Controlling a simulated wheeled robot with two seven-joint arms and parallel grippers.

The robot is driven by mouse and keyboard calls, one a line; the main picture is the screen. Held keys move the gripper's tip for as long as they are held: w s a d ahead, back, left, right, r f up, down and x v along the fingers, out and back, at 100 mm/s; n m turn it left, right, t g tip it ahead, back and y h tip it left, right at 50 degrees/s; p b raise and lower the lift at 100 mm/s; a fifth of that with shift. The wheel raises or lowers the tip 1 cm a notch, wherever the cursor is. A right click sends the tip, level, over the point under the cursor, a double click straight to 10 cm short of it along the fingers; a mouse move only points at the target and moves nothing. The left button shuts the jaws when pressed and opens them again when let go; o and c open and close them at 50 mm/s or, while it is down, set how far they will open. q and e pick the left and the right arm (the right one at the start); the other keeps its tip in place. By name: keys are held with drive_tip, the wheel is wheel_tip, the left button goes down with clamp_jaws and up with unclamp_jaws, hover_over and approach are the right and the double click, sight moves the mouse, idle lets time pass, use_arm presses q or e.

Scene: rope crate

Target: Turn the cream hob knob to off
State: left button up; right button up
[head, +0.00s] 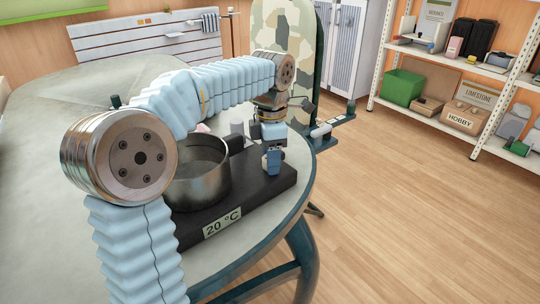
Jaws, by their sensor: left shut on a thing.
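A black hob (245,203) with a "20 °C" display (222,224) on its front lies on the table near the rounded edge. A steel pot (207,188) stands on its left part. My left arm arches over the hob from the left. My left gripper (273,160) points down at the hob's right end, with its blue fingers shut at the knob's place. The cream knob itself is hidden behind the fingers, so its setting cannot be read. My right gripper is not in view.
The grey table (45,190) is mostly bare at left. Small grey pieces (238,129) sit behind the pot. A camouflage-patterned object (290,30) stands behind the table. White shelving (440,58) with boxes stands at right, beyond clear wooden floor.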

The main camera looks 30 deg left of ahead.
use_arm(q)
drive_tip(key=n+p, duration=0.1)
drive_tip(key=n, duration=0.6)
drive_tip(key=shift+f, duration=0.15)
drive_tip(key=shift+s, duration=0.1)
drive_tip(key=o, duration=1.1)
drive_tip(key=shift+r, duration=2.6)
